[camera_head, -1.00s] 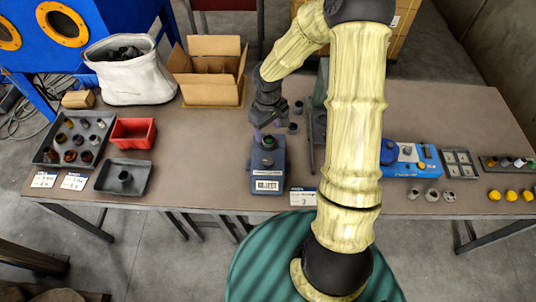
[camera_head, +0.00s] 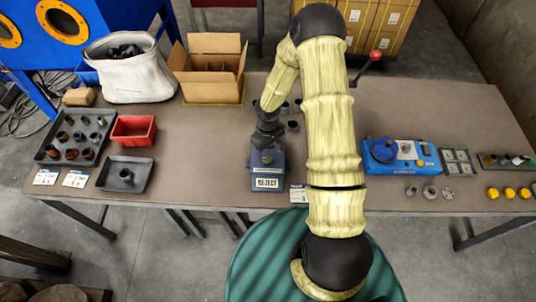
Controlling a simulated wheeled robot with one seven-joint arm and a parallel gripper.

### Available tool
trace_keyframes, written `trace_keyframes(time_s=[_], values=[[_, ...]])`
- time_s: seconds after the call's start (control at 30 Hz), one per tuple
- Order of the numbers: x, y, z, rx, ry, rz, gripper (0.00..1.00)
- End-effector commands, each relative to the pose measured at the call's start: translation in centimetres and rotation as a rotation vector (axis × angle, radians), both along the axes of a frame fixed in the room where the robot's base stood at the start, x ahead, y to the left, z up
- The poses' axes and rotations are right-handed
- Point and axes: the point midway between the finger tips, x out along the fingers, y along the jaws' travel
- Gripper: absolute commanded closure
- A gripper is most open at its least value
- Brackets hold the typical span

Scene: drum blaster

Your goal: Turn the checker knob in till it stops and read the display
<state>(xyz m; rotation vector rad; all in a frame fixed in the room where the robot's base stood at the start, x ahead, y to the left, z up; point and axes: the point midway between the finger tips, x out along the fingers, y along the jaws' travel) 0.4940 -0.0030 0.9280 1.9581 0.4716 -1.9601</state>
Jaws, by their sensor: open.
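The checker (camera_head: 267,184) is a small blue-grey box near the table's front edge, with a white display on its front face. The display's characters are too small to read surely. My gripper (camera_head: 266,150) is over the top of the checker, pointing down, at the place of the knob. The knob is hidden behind my gripper and wrist. The fingers are hard to make out; the gripper is open, and I cannot tell whether the fingers touch the knob.
Left of the checker are a grey tray (camera_head: 106,180), a red bin (camera_head: 154,130) and a tray of small cups (camera_head: 48,153). A cardboard box (camera_head: 212,92) stands behind. A blue device (camera_head: 378,170) stands right of my arm. A label card (camera_head: 298,186) lies beside the checker.

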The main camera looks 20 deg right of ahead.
Motion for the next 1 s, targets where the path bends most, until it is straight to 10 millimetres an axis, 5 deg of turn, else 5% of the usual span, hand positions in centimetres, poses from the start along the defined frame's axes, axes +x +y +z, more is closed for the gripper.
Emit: trace_keyframes(time_s=[0.3, 0.67, 0.9, 1.0], values=[[0.0, 0.1, -4.5, 0.0, 0.001, 0.001, 0.37], [0.0, 0.0, -5.3, -0.001, 0.0, -0.001, 0.37], [0.0, 0.0, -5.3, -0.001, 0.0, -0.001, 0.79], [0.1, 0.0, -5.3, -0.001, 0.0, 0.0, 0.82]])
